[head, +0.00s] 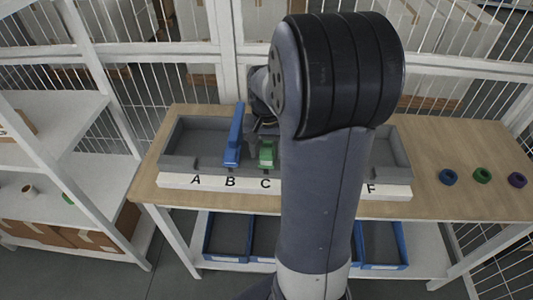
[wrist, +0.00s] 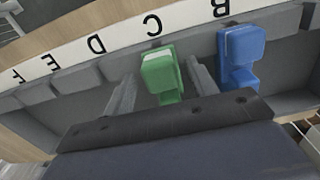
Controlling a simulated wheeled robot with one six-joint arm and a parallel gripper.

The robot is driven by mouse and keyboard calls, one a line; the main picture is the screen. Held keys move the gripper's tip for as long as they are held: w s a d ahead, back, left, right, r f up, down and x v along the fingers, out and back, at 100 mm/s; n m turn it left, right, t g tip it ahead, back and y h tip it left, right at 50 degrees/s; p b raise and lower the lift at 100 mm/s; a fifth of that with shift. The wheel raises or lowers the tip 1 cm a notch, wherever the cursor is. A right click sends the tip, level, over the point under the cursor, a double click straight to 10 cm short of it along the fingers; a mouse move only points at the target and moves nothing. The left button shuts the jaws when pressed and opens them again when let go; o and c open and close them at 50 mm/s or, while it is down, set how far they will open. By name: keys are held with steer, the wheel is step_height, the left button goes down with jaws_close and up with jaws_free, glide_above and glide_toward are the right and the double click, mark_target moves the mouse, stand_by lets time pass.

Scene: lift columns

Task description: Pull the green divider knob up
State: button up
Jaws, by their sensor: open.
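The green divider knob (head: 267,154) sits at the letter C on the grey tray (head: 182,148), low in its slot. In the wrist view the green knob (wrist: 161,72) lies between the two grey fingers of my gripper (wrist: 160,88), which are apart on either side of it. I cannot tell whether either finger touches it. A blue divider (head: 235,138) stands higher, at the letter B; its blue knob (wrist: 241,50) is just right of my gripper in the wrist view. My arm hides the middle and right of the tray in the head view.
The tray stands on a wooden table (head: 440,155) with a lettered white front strip (head: 210,183). Blue, green and purple rings (head: 482,174) lie at the right. Blue bins (head: 228,236) are on the shelf below. A white rack (head: 60,165) stands left; a wire fence is behind.

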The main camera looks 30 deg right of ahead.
mark_target(267, 151)
steer(key=shift+r+p, duration=3.8)
steer(key=shift+r, duration=0.8)
steer(key=shift+f, duration=0.3)
step_height(267, 151, down, 9)
steer(key=b, duration=0.8)
steer(key=shift+r, duration=0.15)
steer(key=shift+r, duration=0.2)
